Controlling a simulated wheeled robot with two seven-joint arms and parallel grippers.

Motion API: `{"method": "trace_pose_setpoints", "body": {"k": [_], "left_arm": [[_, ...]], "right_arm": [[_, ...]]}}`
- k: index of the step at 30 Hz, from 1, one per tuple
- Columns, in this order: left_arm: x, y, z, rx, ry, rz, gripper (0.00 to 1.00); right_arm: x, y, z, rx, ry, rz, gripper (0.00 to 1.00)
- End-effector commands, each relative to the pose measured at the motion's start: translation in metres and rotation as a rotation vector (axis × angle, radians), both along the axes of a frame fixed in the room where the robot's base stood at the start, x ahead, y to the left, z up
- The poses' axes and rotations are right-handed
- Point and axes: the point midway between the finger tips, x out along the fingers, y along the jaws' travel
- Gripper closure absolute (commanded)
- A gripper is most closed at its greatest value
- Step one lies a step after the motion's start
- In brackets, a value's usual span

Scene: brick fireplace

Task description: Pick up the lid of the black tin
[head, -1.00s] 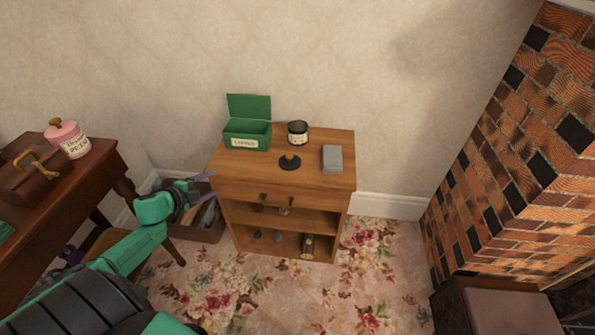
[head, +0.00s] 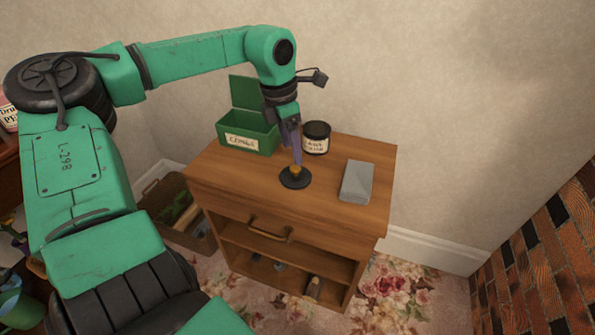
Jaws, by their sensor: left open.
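The lid of the black tin (head: 295,180) is a flat black disc lying on the wooden cabinet top. The black tin (head: 316,138), with a pale label, stands upright behind it, a little to the right. My left gripper (head: 297,162) points down right above the lid, its purple fingers open. The fingers hide most of the lid's knob, and I cannot tell whether they touch it. My right gripper is out of view.
A green box (head: 246,138) with its lid up stands behind and left on the cabinet (head: 240,188). A grey block (head: 357,181) lies to the right. A basket (head: 180,208) is on the floor at left. The cabinet top's front is clear.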

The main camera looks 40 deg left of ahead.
Motion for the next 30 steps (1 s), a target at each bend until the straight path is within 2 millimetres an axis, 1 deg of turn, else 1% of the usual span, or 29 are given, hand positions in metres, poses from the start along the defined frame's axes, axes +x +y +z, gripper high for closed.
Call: {"method": "trace_pose_setpoints", "body": {"k": [1,5,8,10,13,18,19,20,21,23,24,30], "left_arm": [[0.001,-0.001,-0.009,-0.001,0.0,0.0,0.29],[0.004,-0.001,-0.026,-0.002,0.001,0.001,0.29],[0.007,0.001,-0.047,-0.002,0.002,0.002,0.29],[0.009,0.0,-0.059,-0.003,0.001,0.002,0.29],[0.011,0.0,-0.065,-0.002,-0.002,0.002,0.29],[0.011,0.0,-0.064,-0.003,-0.004,0.002,0.29],[0.011,0.0,-0.064,-0.003,-0.004,0.002,0.36],[0.011,0.0,-0.064,-0.003,-0.003,0.002,0.48],[0.011,0.0,-0.064,-0.003,-0.003,0.002,0.63],[0.011,0.0,-0.064,-0.003,-0.003,0.002,0.86],[0.011,0.0,-0.064,-0.003,-0.003,0.002,1.0],[0.011,0.0,-0.064,-0.003,-0.003,0.002,1.0]], "right_arm": [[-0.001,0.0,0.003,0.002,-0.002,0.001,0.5],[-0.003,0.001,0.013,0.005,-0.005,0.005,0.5],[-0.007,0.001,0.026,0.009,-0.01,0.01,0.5],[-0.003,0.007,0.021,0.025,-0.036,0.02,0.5],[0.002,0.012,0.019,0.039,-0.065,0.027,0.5],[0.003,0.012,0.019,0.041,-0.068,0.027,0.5],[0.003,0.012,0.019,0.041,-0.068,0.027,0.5],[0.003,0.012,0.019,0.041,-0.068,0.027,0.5],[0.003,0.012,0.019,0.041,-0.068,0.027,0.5],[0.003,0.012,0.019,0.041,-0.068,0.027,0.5],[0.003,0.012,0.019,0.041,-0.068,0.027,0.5],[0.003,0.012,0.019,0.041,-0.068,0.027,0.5]]}}
